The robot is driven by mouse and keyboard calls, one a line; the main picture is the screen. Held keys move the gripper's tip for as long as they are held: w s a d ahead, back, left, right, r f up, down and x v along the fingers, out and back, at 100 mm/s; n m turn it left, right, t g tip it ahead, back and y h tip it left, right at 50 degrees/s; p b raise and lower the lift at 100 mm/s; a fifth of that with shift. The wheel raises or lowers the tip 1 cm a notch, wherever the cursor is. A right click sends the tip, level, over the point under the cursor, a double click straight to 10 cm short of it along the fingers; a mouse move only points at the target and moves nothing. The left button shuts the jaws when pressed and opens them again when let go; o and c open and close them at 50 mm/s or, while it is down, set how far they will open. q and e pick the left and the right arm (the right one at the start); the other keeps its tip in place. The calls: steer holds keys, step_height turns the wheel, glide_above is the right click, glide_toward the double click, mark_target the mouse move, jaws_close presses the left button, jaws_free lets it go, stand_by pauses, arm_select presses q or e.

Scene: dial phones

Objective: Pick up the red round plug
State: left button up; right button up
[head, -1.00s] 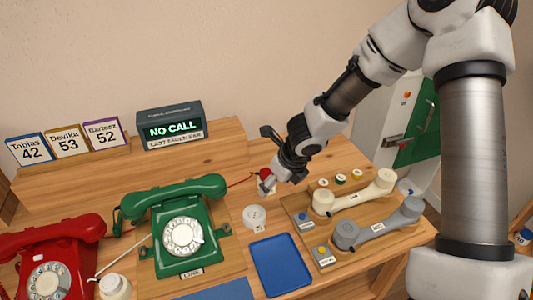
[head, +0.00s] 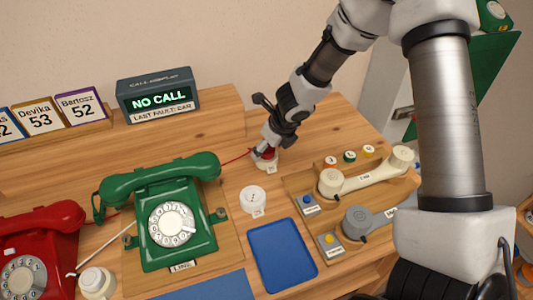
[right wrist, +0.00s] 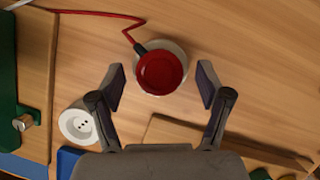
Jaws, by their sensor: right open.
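The red round plug (right wrist: 160,72) sits on a white round base on the wooden desk, with a red cord running off to the upper left in the right wrist view. In the head view the plug (head: 266,153) is partly hidden by my right gripper (head: 265,146). In the right wrist view my right gripper (right wrist: 161,88) is open, with one finger on each side of the plug and a gap on both sides. My left gripper is not in view.
A white socket (head: 253,199) stands in front of the plug. A green phone (head: 165,215) is to the left, a red phone (head: 40,250) further left. A blue tray (head: 283,255) lies in front. A wooden board with handsets (head: 365,178) is to the right.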

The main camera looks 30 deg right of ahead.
steer(key=shift+s+a+r, duration=0.1)
steer(key=shift+s+r, duration=0.05)
steer(key=c, duration=1.1)
